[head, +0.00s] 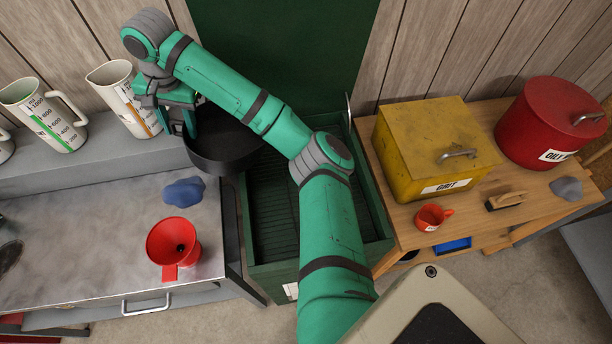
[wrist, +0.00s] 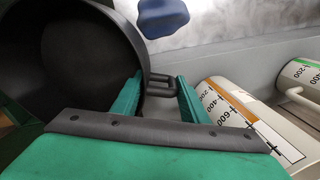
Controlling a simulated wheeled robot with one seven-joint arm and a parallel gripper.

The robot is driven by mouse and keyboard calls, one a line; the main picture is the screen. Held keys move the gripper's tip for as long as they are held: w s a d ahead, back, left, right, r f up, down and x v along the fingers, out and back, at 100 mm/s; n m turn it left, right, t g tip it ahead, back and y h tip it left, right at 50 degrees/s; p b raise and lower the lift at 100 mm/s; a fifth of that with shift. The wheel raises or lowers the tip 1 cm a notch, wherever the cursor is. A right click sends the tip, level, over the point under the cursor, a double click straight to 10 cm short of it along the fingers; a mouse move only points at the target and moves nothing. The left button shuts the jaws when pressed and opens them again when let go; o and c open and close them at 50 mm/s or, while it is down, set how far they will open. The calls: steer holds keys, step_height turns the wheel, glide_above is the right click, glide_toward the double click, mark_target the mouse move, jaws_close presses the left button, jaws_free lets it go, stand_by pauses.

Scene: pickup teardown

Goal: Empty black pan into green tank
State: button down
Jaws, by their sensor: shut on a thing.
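The black pan (head: 222,147) hangs in the air at the right end of the metal bench, partly over the green tank. My gripper (head: 190,128) is at its left side, shut on the pan. In the wrist view the fingers (wrist: 160,90) close on a small dark handle on the rim of the pan (wrist: 92,50). The pan looks tilted in the wrist view; its contents cannot be made out. The green tank (head: 272,268) stands between the bench and a wooden table, with its lid raised behind. My arm hides part of its ribbed inside.
White measuring jugs (head: 115,90) stand on the shelf beside my gripper. A blue rag (head: 184,192) and a red funnel (head: 174,246) lie on the bench. A yellow grit box (head: 425,145), red oily bin (head: 545,120) and red cup (head: 431,217) stand on the table.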

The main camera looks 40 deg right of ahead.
steer(key=shift+w+d+r, duration=0.15)
steer(key=shift+r, duration=0.6)
steer(key=shift+w+a+r+g+h+b, duration=0.1)
steer(key=shift+a+r+g+h+b, duration=0.25)
steer(key=shift+r, duration=0.2)
steer(key=shift+w+a+r+g+h+b, duration=0.15)
steer(key=shift+r+g+b, duration=0.1)
steer(key=shift+r, duration=0.3)
steer(key=shift+w+a+r+g+h+b, duration=0.1)
steer(key=shift+r+b, duration=0.15)
steer(key=shift+r, duration=2.85)
